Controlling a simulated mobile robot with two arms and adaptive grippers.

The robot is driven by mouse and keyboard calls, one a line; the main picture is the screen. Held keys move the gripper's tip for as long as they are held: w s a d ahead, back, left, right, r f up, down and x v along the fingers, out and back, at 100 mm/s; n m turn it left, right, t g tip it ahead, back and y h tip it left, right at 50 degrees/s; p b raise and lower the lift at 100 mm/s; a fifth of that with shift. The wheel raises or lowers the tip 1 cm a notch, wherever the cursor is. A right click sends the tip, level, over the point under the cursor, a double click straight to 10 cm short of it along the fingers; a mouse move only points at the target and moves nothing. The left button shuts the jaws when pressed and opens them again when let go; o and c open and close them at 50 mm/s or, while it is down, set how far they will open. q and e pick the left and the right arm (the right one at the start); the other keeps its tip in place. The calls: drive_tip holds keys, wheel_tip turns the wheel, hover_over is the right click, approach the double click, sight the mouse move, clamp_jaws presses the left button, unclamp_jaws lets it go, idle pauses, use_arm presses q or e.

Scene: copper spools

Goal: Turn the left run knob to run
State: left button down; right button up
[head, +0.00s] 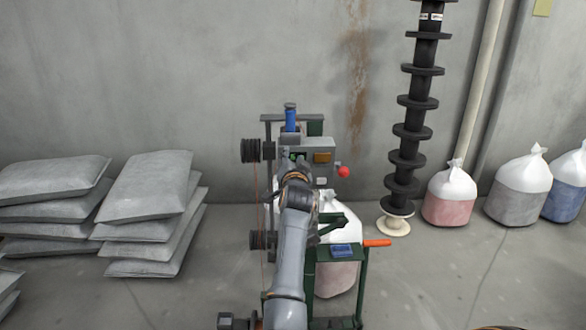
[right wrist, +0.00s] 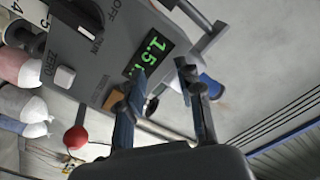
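The grey control box (head: 318,146) of the winding machine stands behind my right arm in the head view. In the right wrist view its panel (right wrist: 107,60) fills the upper left, tilted, with a green display reading about 1.5. A dark knob (right wrist: 78,18) is at the panel's top edge, partly cut off, beside OFF and a partly covered RUN label. Its setting is unclear. My right gripper (right wrist: 160,72) is open, its two fingers apart near the display and away from the dark knob. My arm hides its fingertips in the head view. My left gripper is not in view.
Black spools (head: 252,151) sit left of the machine. Grey sacks (head: 150,185) are stacked at left. A tall black spool stack (head: 410,130) and white-topped bags (head: 452,192) stand at right.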

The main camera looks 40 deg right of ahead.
drive_tip(key=s+a+f+n, duration=0.6)
drive_tip(key=s+a+f, duration=0.2)
drive_tip(key=s, duration=0.2)
drive_tip(key=x, duration=1.3)
drive_tip(key=shift+d+f, duration=0.15)
drive_tip(key=shift+w, duration=0.1)
clamp_jaws()
